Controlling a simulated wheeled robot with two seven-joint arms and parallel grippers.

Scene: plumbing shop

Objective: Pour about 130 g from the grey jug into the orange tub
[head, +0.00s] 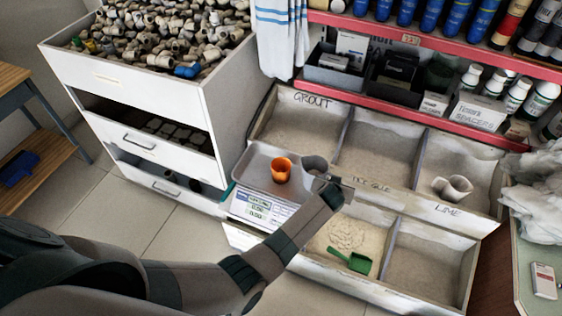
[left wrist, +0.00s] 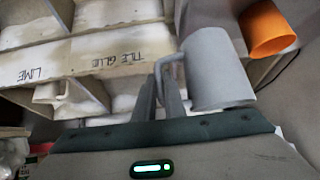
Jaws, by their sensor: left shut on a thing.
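The orange tub (head: 281,170) stands upright on the metal tray of a scale (head: 262,207). The grey jug (head: 315,164) is just right of the tub, partly hidden behind my left gripper (head: 334,184). In the left wrist view, the fingers of my left gripper (left wrist: 165,95) are shut on the handle of the grey jug (left wrist: 217,70). The orange tub (left wrist: 268,28) shows beyond the jug, with a small gap between them in the picture. I cannot see into the jug or the tub, and cannot tell whether the jug is tilted. My right gripper is not in view.
Open bins labelled GROUT, TILE GLUE and LIME (head: 447,211) lie behind and to the right. A green scoop (head: 350,261) lies in a front bin of powder. A red-edged shelf (head: 430,110) with bottles overhangs the back.

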